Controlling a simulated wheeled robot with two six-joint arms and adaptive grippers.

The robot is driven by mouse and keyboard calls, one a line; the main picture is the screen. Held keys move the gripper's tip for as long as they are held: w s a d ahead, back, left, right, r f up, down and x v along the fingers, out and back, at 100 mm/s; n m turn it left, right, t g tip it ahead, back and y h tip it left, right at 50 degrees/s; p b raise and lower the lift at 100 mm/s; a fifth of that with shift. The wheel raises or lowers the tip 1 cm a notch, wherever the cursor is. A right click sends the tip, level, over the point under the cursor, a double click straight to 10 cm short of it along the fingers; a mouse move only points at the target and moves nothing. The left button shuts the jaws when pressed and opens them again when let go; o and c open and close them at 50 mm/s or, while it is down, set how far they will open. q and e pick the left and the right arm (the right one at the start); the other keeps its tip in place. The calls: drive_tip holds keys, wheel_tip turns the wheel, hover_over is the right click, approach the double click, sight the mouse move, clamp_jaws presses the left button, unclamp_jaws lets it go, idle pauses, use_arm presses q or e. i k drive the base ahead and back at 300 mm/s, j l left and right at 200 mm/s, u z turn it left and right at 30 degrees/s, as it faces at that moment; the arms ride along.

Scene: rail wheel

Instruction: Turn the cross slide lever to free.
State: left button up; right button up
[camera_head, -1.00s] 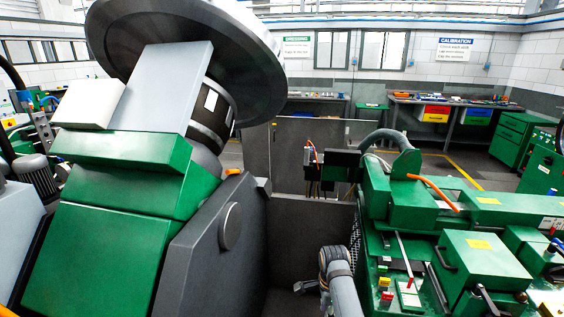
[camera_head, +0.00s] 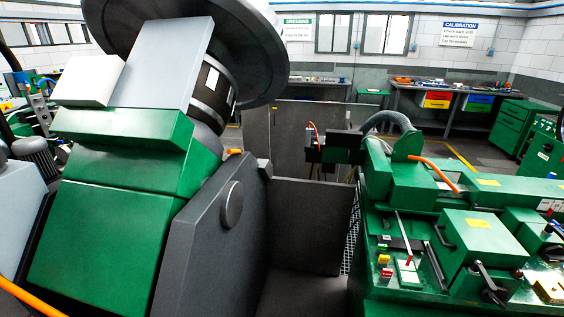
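The green machine carriage (camera_head: 390,292) stands at the lower right. On it a thin, pale upright lever (camera_head: 402,238) with a red lower end rises beside a small light plate (camera_head: 408,272). A black crank-like lever (camera_head: 488,280) sits on the front of a green block (camera_head: 485,240) further right. I cannot tell which of these is the cross slide lever, and no free mark is readable. Neither of my grippers shows in this view.
A large dark wheel-like disc (camera_head: 258,75) and a green housing (camera_head: 105,245) fill the left. A dark grey panel (camera_head: 205,260) stands beside an open recess (camera_head: 300,290) in the middle. Small red and yellow buttons (camera_head: 385,266) sit on the carriage. Benches (camera_head: 465,95) stand behind.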

sight(477, 266)
drive_tip(key=z, duration=1.6)
